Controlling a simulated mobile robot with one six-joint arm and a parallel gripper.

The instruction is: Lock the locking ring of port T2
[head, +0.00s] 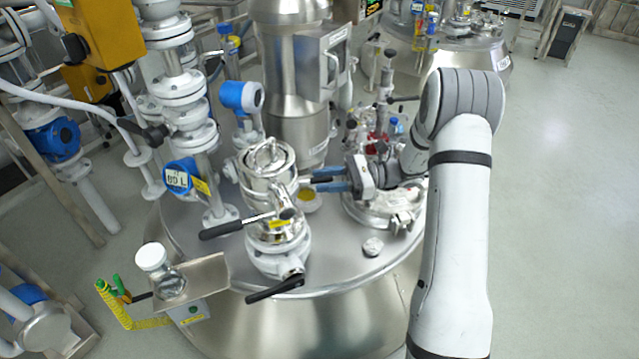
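A polished steel port (268,190) with a bail handle on top stands upright on the front of the vessel lid, and I take it for port T2. Its label is not readable. A steel ring or clamp (275,222) with a yellow mark sits around its neck, with a long black-gripped lever (236,226) pointing left. A second black lever (275,290) is lower at the front. My gripper (322,181) has blue fingers and points left, close to the port's right side. Contact with the port is unclear, and whether the fingers enclose anything is too small to tell.
A yellow-centred round fitting (307,200) lies just below my fingers. A steel column (295,85) rises behind. White pipes with a blue gauge (182,178) crowd the left. A bracket with a white-capped jar (152,257) stands front left. The floor at right is free.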

